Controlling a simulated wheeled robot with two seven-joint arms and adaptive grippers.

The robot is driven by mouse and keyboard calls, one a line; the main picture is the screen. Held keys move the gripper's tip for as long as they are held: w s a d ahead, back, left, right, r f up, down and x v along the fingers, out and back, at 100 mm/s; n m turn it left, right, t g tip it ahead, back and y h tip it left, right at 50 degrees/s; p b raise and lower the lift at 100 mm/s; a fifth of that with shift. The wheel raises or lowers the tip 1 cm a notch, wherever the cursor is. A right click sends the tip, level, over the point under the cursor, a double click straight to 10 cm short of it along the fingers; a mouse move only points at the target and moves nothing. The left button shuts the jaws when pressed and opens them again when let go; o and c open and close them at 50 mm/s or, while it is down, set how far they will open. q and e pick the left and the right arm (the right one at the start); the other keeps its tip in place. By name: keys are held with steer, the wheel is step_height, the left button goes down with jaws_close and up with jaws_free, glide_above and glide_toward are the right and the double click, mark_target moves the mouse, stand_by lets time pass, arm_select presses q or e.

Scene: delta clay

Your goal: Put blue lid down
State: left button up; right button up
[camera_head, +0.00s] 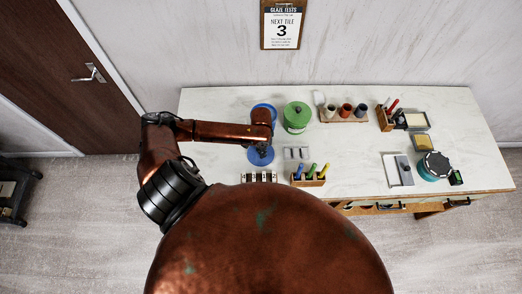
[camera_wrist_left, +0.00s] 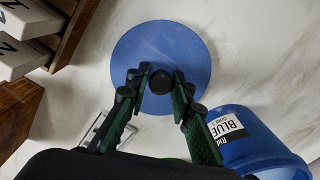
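The blue lid (camera_head: 260,157) is a flat disc with a black knob, at the left part of the table in the head view. In the left wrist view the lid (camera_wrist_left: 188,55) lies below my left gripper (camera_wrist_left: 160,80), whose two fingers flank the knob and appear shut on it. I cannot tell whether the lid touches the tabletop. The blue bucket (camera_head: 262,106) stands behind the lid, partly hidden by my left arm; in the wrist view it shows, labelled BLUE, at the lower right (camera_wrist_left: 250,150). My right gripper is not in view.
A green lidded bucket (camera_head: 297,117) stands right of the blue one. A small metal rack (camera_head: 297,153), a row of lettered white blocks (camera_head: 258,177) and a wooden pen holder (camera_head: 308,180) lie near the lid. The tabletop (camera_head: 215,105) is clear at the back left.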

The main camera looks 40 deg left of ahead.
arm_select(q)
steer(key=shift+o, duration=1.4)
step_height(320, 180, up, 12)
steer(key=shift+r, duration=0.15)
